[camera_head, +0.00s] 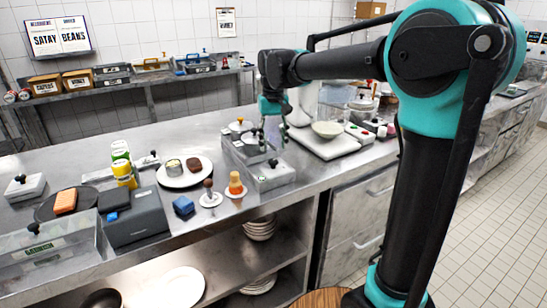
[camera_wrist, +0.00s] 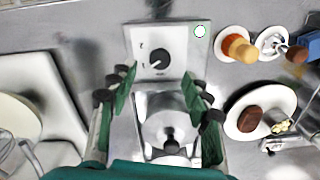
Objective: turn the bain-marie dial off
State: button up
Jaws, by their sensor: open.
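The bain-marie (camera_head: 272,181) is a grey metal unit on the steel counter, with a lidded round pot (camera_wrist: 165,128) set in it. Its front panel carries a round black dial (camera_wrist: 160,58), which also shows in the head view (camera_head: 273,162). A light pointer mark shows on the dial, with small printed marks around it that are too small to read. My gripper (camera_wrist: 158,82) is open and empty above the bain-marie, its green fingers on either side of the pot and the dial ahead between them. I see no contact with the dial. The gripper also shows in the head view (camera_head: 270,128).
A white board (camera_head: 325,145) with a bowl (camera_head: 327,129) lies to the right. The counter's front edge is close to the panel.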

aim_at(273, 160)
notch_tip(273, 160, down, 6)
jog(key=shift+r, duration=0.15)
dwell(0.3)
grip_shut()
jog(key=shift+n, duration=0.3)
jog(key=n, duration=0.5)
jog(key=shift+n, duration=0.3)
jog(key=n, duration=0.5)
jog(key=shift+n, duration=0.3)
dwell(0.4)
